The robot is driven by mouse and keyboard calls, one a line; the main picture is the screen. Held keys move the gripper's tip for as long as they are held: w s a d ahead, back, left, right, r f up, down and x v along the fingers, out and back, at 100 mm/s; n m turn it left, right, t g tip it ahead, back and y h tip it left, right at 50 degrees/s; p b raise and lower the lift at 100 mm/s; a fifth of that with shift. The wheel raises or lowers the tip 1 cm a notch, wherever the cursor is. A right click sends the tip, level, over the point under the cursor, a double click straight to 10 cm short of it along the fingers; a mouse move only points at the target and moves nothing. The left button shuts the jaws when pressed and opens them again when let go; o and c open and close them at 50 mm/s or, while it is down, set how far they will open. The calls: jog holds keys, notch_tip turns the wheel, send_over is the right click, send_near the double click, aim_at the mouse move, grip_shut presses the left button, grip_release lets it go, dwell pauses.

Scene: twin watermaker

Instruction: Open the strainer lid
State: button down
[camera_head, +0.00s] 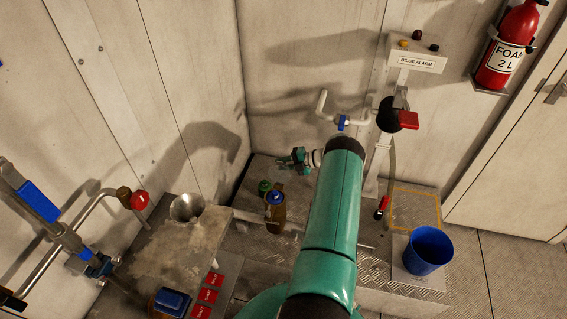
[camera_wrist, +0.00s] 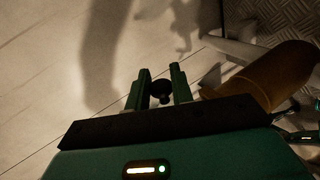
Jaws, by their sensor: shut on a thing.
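My gripper (camera_head: 294,158) is at the end of my green arm, near the back wall in the head view. In the wrist view, its two fingers (camera_wrist: 161,84) are closed on a small dark round knob (camera_wrist: 160,88). The rest of what the knob belongs to is hidden, so I cannot tell whether it is the strainer lid. Below the gripper in the head view stand a brown body with a blue top (camera_head: 275,198) and a small green-topped part (camera_head: 265,187). A brown cylinder (camera_wrist: 278,75) lies to the right of the fingers in the wrist view.
A steel funnel (camera_head: 186,207) and red plates (camera_head: 207,295) are on the left bench. A blue bucket (camera_head: 428,250) stands at right. A pipe with a red-handled valve (camera_head: 408,120), a bilge alarm box (camera_head: 417,60) and a fire extinguisher (camera_head: 506,50) are along the back wall.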

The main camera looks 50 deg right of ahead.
jog(key=shift+f, duration=0.15)
dwell(0.3)
jog(key=c, duration=1.3)
grip_release()
jog(key=shift+d, duration=0.1)
jog(key=v, duration=1.3)
jog(key=shift+s+d+r, duration=0.2)
jog(key=shift+s+r, duration=0.05)
